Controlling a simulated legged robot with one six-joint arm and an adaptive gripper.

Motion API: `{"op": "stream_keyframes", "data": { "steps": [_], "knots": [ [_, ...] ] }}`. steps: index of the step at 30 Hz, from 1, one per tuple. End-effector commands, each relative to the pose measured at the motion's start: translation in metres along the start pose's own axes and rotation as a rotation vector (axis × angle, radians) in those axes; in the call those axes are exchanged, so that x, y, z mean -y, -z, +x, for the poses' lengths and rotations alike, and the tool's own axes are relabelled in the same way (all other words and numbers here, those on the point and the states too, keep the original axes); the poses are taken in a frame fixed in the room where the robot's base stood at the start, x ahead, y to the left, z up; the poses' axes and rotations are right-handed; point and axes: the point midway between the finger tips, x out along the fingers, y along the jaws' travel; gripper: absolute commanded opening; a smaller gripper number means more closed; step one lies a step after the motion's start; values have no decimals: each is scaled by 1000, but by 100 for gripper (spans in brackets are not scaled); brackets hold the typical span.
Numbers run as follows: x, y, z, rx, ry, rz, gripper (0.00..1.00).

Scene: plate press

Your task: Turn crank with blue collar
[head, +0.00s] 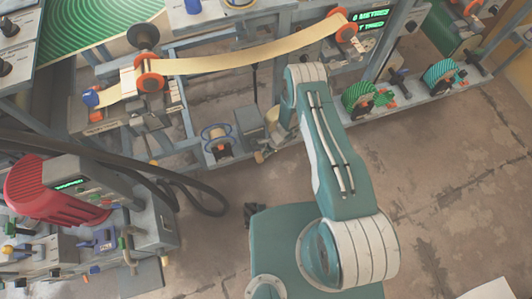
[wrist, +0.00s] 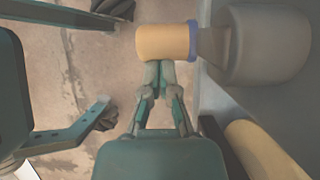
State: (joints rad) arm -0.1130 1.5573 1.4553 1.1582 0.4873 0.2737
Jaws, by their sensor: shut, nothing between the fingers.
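The crank's tan cylindrical handle (wrist: 164,43) is at the top middle of the wrist view. A blue collar (wrist: 193,40) rings its right end, beside a grey shaft and a large rounded grey body (wrist: 262,46). My gripper (wrist: 158,68) is shut and empty. Its fingertips are at the near side of the handle, beside it and not around it. They look very close to it; I cannot tell if they touch. In the head view my forearm ends near the machine's lower edge, and the small parts there are hard to tell apart.
In the head view, a tan strip (head: 250,61) runs over rollers on the press. A small reel (head: 217,141) is left of my arm. Green-striped wheels (head: 360,96) are at right. A red-covered machine (head: 48,190) with black hoses is at left.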

Motion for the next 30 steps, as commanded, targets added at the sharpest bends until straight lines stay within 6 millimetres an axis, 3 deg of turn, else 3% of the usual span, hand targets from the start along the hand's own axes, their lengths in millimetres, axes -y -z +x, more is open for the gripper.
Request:
{"op": "stream_keyframes", "data": {
  "steps": [14, 24, 30],
  "knots": [
    [0, -1, 5, 104, 1, 2, 0],
    [-1, -8, 15, 365, 1, 3, 0],
    [0, -17, 19, 359, 0, 0, 0]
  ]
}}
